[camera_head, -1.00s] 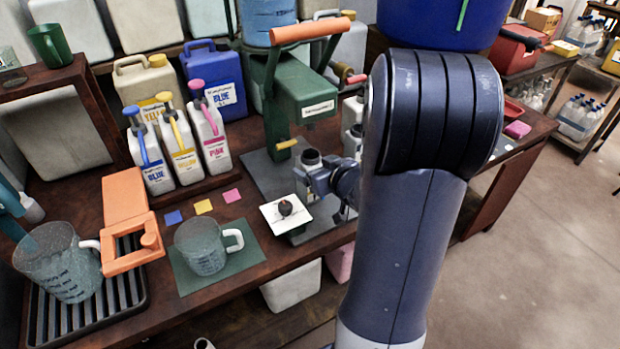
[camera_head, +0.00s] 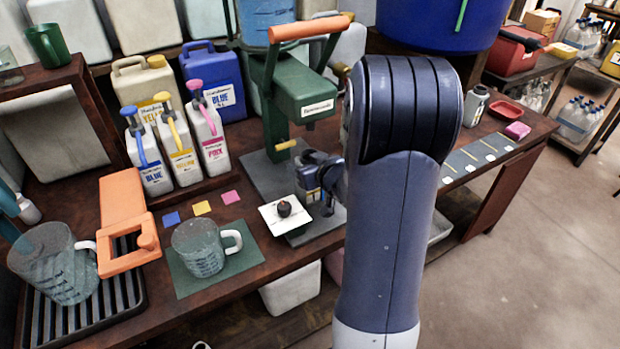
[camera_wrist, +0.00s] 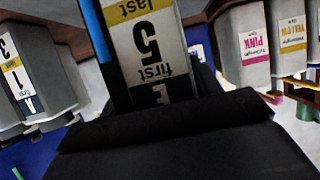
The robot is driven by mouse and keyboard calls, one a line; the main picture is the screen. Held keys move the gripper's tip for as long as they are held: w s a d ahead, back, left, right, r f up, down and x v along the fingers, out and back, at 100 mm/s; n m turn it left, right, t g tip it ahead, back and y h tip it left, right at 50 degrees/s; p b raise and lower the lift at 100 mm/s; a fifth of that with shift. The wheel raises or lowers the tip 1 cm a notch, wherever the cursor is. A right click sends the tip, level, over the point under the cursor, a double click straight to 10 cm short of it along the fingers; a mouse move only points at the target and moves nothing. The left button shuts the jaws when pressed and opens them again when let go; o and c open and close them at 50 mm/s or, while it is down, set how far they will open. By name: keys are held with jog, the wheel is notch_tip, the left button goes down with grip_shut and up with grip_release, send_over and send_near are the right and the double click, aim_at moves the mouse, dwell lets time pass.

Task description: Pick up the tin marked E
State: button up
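The tin marked E (camera_wrist: 152,45) is close up in the wrist view, upside down, with a yellow, white and black label reading "last 5 first". The dark edge of my gripper (camera_wrist: 165,120) lies across the bottom of that view, right at the E end. In the head view my gripper (camera_head: 325,172) is at a small dark-labelled tin (camera_head: 306,182) beside the green press and partly covers it. The fingertips are hidden, so I cannot tell whether they grip the tin.
Another labelled tin (camera_wrist: 35,75) stands left in the wrist view. A white tile (camera_head: 272,218) with a dark knob lies just left of my gripper. The green press (camera_head: 300,95) rises behind. A silver canister (camera_head: 476,106) and a blue strip (camera_head: 480,158) are on the right bench.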

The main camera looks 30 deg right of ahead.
aim_at(308, 152)
jog(key=c, duration=0.9)
jog(key=shift+r, duration=0.45)
notch_tip(308, 152, up, 3)
jog(key=shift+r+p, duration=0.2)
jog(key=shift+p, duration=0.75)
jog(key=s, duration=1.2)
jog(key=s+d+p, duration=0.1)
jog(key=s, duration=0.5)
jog(key=shift+f, duration=0.3)
